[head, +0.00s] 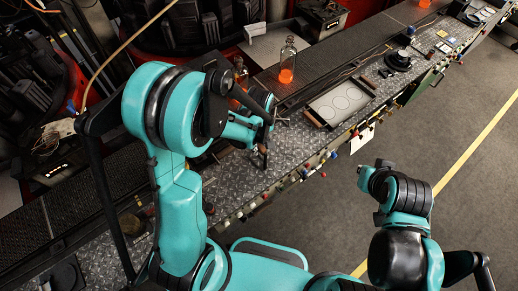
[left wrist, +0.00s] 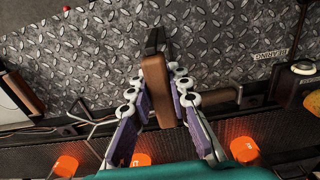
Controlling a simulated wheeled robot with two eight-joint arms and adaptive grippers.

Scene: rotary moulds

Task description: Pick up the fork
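My left gripper (head: 268,125) is over the bench, small and partly hidden behind my own arm in the head view. In the left wrist view its two fingers (left wrist: 160,92) stand on either side of a brown handle with a dark far end, apparently the fork (left wrist: 155,85). The finger pads close on both sides of the handle. No prongs can be made out. In the head view a dark piece hangs below the gripper, too small to identify. My right arm is at the lower right of the head view; its gripper does not show.
The bench has a diamond-plate top (left wrist: 90,45). A glass bottle with orange liquid (head: 287,62) stands at its back. A tray with round outlines (head: 340,100) lies further right. Coloured knobs line the front edge. Open floor (head: 460,140) lies to the right.

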